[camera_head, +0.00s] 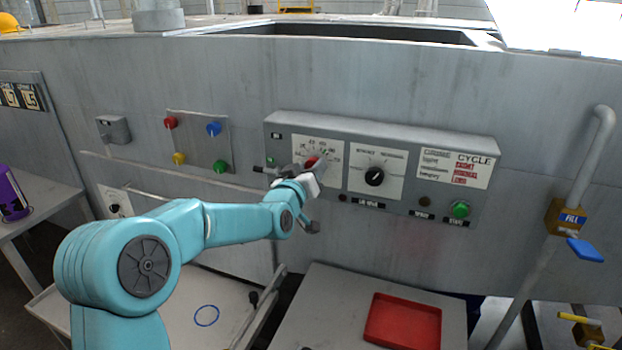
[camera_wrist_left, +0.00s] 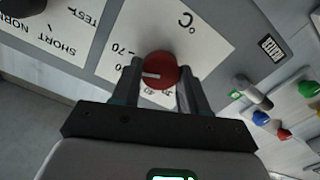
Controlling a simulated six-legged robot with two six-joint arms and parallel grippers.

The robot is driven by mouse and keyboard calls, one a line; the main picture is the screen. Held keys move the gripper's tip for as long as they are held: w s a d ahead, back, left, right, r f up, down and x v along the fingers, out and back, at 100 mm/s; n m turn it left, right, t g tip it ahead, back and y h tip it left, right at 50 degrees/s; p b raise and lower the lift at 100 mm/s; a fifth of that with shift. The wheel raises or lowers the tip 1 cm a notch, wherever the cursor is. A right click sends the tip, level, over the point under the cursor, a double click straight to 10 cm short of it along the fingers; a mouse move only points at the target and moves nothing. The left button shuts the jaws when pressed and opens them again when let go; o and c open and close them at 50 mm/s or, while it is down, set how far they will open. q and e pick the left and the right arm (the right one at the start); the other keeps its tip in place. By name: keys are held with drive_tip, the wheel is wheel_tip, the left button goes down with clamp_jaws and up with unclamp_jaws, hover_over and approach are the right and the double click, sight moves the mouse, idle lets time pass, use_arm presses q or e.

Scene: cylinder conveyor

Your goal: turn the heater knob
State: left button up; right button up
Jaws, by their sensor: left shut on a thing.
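The heater knob (camera_wrist_left: 160,70) is a round red knob with a white pointer mark, set on a white dial plate (camera_wrist_left: 205,45) marked in °C. In the head view the knob (camera_head: 311,162) shows just past my gripper, which partly covers the dial. My left gripper (camera_wrist_left: 158,88) has one finger on each side of the knob and is shut on it. In the head view the left gripper (camera_head: 306,170) reaches the control panel from the lower left. My right gripper is not in view.
The control panel (camera_head: 470,140) also carries a black knob (camera_head: 374,176) and a green button (camera_head: 460,210). A small lever (camera_wrist_left: 256,95) sticks out beside the dial. A red tray (camera_head: 402,322) lies on the table below. A pipe with a blue-handled valve (camera_head: 585,250) stands at right.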

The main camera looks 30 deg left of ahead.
use_arm(q)
drive_tip(key=shift+a+f+n+b, duration=0.1)
drive_tip(key=shift+a+n+b, duration=0.05)
drive_tip(key=shift+n+b, duration=4.3)
drive_tip(key=shift+m+b, duration=0.55)
drive_tip(key=shift+b, duration=0.1)
drive_tip(key=o, duration=0.9)
drive_tip(key=shift+s, duration=0.1)
drive_tip(key=shift+o, duration=0.8)
drive_tip(key=shift+s+a, duration=0.1)
drive_tip(key=shift+s, duration=0.15)
drive_tip(key=b+v, duration=0.2)
drive_tip(key=v, duration=1.4)
drive_tip(key=shift+d, duration=0.25)
